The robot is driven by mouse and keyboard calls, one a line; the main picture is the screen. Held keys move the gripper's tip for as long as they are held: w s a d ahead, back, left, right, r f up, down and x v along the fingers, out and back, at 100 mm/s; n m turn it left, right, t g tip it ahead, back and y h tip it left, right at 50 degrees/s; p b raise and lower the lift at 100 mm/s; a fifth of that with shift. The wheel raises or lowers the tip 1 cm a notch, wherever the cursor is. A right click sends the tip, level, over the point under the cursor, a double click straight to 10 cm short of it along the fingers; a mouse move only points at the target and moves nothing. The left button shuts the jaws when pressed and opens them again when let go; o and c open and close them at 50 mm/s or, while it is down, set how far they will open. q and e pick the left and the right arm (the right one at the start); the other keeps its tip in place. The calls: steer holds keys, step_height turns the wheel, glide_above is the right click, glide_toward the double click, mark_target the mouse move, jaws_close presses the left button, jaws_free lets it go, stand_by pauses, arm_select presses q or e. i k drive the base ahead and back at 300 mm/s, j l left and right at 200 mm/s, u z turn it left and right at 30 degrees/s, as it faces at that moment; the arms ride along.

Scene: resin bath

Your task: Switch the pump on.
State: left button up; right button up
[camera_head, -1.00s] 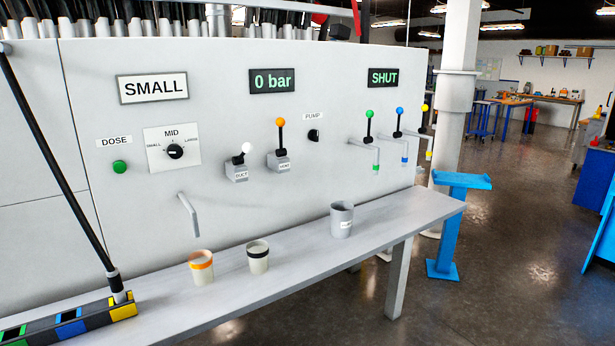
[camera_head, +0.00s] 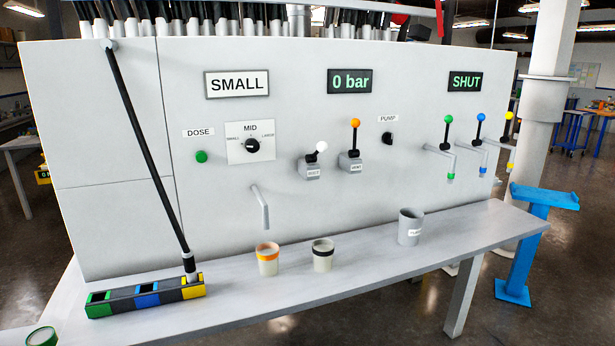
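The pump switch is a small black rotary knob (camera_head: 388,138) under the label PUMP (camera_head: 388,118), on the right half of the grey panel (camera_head: 215,180). Which way the knob points is too small to tell. The pressure display (camera_head: 349,81) above and left of it reads 0 bar. Another display (camera_head: 464,81) reads SHUT. Neither of my grippers shows in the head view.
A white-knobbed lever (camera_head: 320,148) and an orange-knobbed lever (camera_head: 355,125) stand left of the pump knob. Several taps with coloured knobs (camera_head: 447,119) are to its right. Cups, including a grey one (camera_head: 410,228), stand on the bench (camera_head: 345,275) below.

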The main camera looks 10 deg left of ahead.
mark_target(387, 137)
steer(key=i+l+u, duration=0.45)
steer(key=i+l, duration=0.45)
